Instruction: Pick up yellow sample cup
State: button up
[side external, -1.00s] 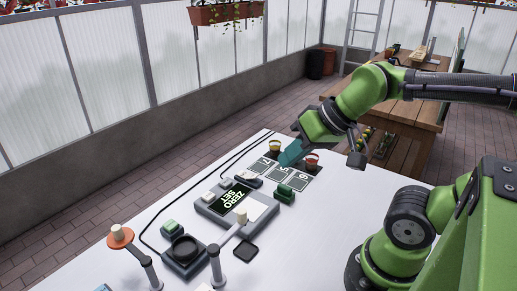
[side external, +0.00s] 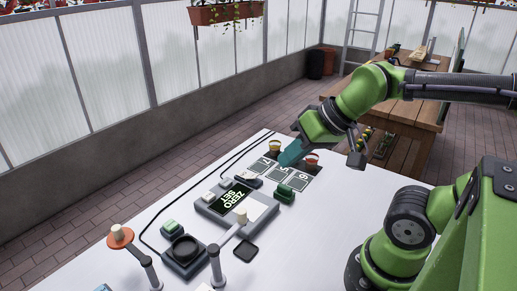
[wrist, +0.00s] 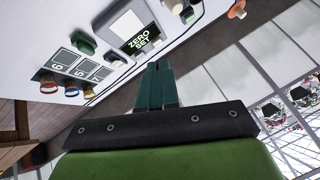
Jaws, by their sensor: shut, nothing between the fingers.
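A cup with a yellow top (side external: 275,147) stands at the far end of the white table, beside the card marked 7. A red-topped cup (side external: 311,160) stands beside the card marked 6. My gripper (side external: 288,159) is shut and empty, with its teal fingers between these two cups in the side view. It hides what stands behind it there. In the wrist view the yellow cup (wrist: 88,92) is left of my gripper (wrist: 158,68), apart from the fingers. The red cup (wrist: 48,85) and a middle cup (wrist: 71,90) stand farther left.
The ZERO SET device (side external: 236,200) sits mid-table, with a dark green block (side external: 285,193) beside it. Two posts (side external: 216,262) stand nearer the camera, along with a black round dish (side external: 184,249). A black cable runs along the left table edge.

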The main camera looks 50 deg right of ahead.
jog(key=o, duration=1.3)
jog(key=shift+o, duration=0.2)
jog(key=n+g+h, duration=0.2)
jog(key=h, duration=0.1)
send_over(275, 149)
jog(key=s+d, duration=0.1)
jog(key=s, duration=0.5)
notch_tip(275, 149, down, 9)
jog(key=x, duration=1.1)
jog(key=shift+s+f, duration=0.15)
jog(key=shift+w+a+x, duration=0.1)
jog(key=shift+x, duration=1.15)
jog(key=shift+w+a+x, duration=0.1)
jog(key=shift+w+x, duration=0.05)
jog(key=shift+x, duration=1.15)
